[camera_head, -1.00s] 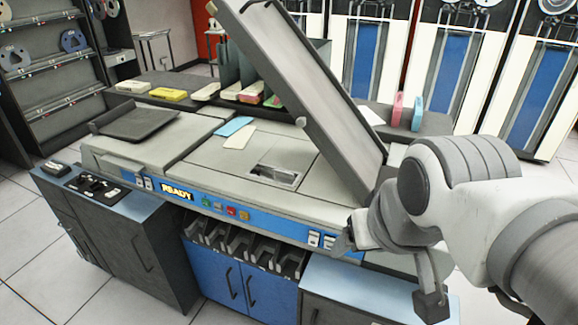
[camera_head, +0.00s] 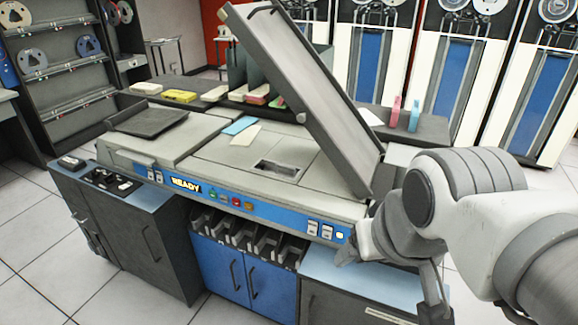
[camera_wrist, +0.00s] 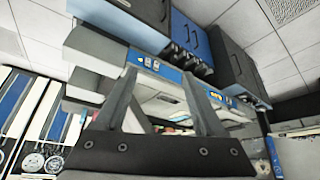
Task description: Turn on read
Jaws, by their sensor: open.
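The card machine (camera_head: 200,148) stands in the middle of the head view with its lid (camera_head: 310,95) raised. Its blue front strip has a lit READY sign (camera_head: 186,185), several coloured buttons (camera_head: 224,198), a left pair of white switches (camera_head: 154,175) and a right pair (camera_head: 319,229). A small pale, bright element (camera_head: 340,236) sits at the strip's right end. I cannot read a "read" label. My gripper (camera_head: 390,277) is open and empty, just right of and below that end. In the upside-down wrist view, the gripper (camera_wrist: 160,78) spreads before the strip and its switches (camera_wrist: 151,63).
A dark cabinet with a blue top (camera_head: 130,195) stands at left, and blue cabinet doors (camera_head: 238,272) are below the machine. A low grey cabinet (camera_head: 335,290) lies under my gripper. Tape units (camera_head: 455,75) line the back. Floor is free at front left.

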